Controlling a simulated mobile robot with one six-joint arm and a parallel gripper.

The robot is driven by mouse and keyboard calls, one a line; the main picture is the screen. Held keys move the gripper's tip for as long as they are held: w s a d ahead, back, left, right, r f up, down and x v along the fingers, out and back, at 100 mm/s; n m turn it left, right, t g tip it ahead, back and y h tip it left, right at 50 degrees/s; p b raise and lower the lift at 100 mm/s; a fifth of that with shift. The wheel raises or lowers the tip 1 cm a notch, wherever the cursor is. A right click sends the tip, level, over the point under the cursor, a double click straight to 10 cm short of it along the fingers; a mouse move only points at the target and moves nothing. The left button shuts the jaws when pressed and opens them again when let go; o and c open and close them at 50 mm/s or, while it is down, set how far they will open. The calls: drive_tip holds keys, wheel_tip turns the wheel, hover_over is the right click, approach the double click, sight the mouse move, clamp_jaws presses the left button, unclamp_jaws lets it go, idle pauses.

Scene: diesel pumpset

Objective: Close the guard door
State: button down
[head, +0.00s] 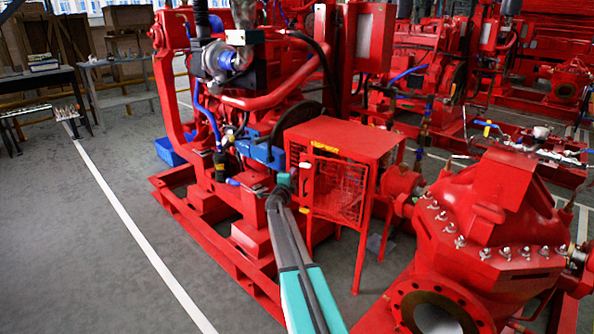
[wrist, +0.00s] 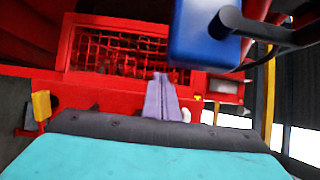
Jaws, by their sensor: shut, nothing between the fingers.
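The red guard box (head: 345,137) stands between the engine and the pump. Its mesh door (head: 338,188) faces the front, with a small yellow piece (head: 304,210) near its left edge. I cannot tell for sure how far the door stands open. My gripper (head: 283,180) is at the box's left side, beside the door's left edge, with my arm reaching up from below. In the wrist view the fingers (wrist: 162,97) are shut and empty, in front of a red-framed mesh panel (wrist: 118,52). Whether they touch it is unclear.
A blue engine part (wrist: 205,35) hangs close to the fingers at the upper right of the wrist view. A yellow piece (wrist: 42,105) shows at left. The red pump (head: 490,225) stands right of the box. Open floor (head: 100,240) lies left of the red skid.

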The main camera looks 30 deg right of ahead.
drive_tip(key=a, duration=0.1)
drive_tip(key=s+a, duration=0.1)
drive_tip(key=a, duration=0.3)
drive_tip(key=shift+s+a+p, duration=0.25)
drive_tip(key=shift+s+p, duration=0.15)
